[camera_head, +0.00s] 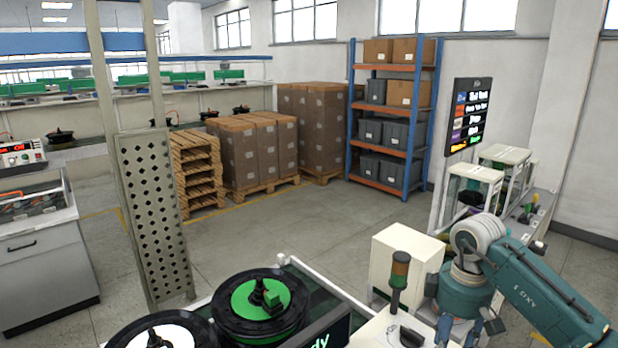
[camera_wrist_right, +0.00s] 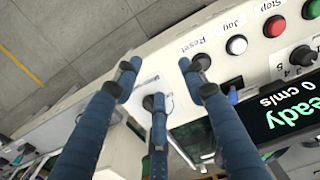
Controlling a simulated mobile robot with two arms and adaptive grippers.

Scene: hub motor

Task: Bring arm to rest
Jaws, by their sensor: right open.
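My right arm (camera_head: 545,290) comes in from the right in the head view, teal with a pale joint. It is bent, and its gripper (camera_head: 467,332) hangs down at the bottom edge, partly cut off. In the right wrist view the dark blue fingers of that gripper (camera_wrist_right: 158,84) are spread apart with nothing between them. They are over the edge of a white control panel (camera_wrist_right: 215,65), close to the black Reset knob (camera_wrist_right: 201,62). Whether a finger touches the panel I cannot tell. My left gripper is in neither view.
A signal lamp (camera_head: 399,271) and a white box (camera_head: 408,257) stand beside the right gripper. Reels, one with a green top (camera_head: 260,298), sit at the front. The panel has a red button (camera_wrist_right: 274,26) and a display (camera_wrist_right: 285,110). Open floor (camera_head: 330,225) lies behind.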

